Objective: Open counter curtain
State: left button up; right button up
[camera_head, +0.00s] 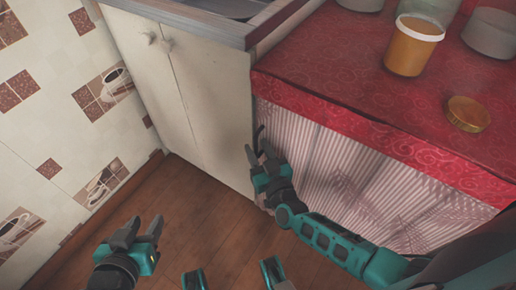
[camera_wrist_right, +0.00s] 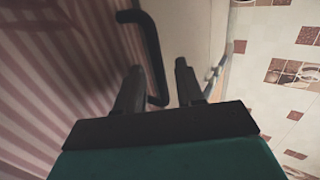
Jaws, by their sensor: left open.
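The striped curtain (camera_head: 345,175) hangs closed under the red counter (camera_head: 365,95). A dark bar handle (camera_head: 259,134) is at its left edge. My right gripper (camera_head: 260,153) is at this edge, its fingers apart. In the right wrist view the handle (camera_wrist_right: 150,58) runs down into the gap between the open fingers (camera_wrist_right: 158,86). I cannot tell whether they touch it. The striped curtain (camera_wrist_right: 65,85) fills the left of that view. My left gripper (camera_head: 138,234) is open and empty, above the wooden floor, away from the curtain.
A white cabinet (camera_head: 205,95) with two doors and small knobs adjoins the curtain on the left. An orange jar (camera_head: 412,47), a gold lid (camera_head: 467,112) and glass jars stand on the red counter. The wooden floor (camera_head: 185,205) is clear; a tiled wall (camera_head: 45,125) is at left.

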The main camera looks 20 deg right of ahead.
grip_shut()
dwell(1.3)
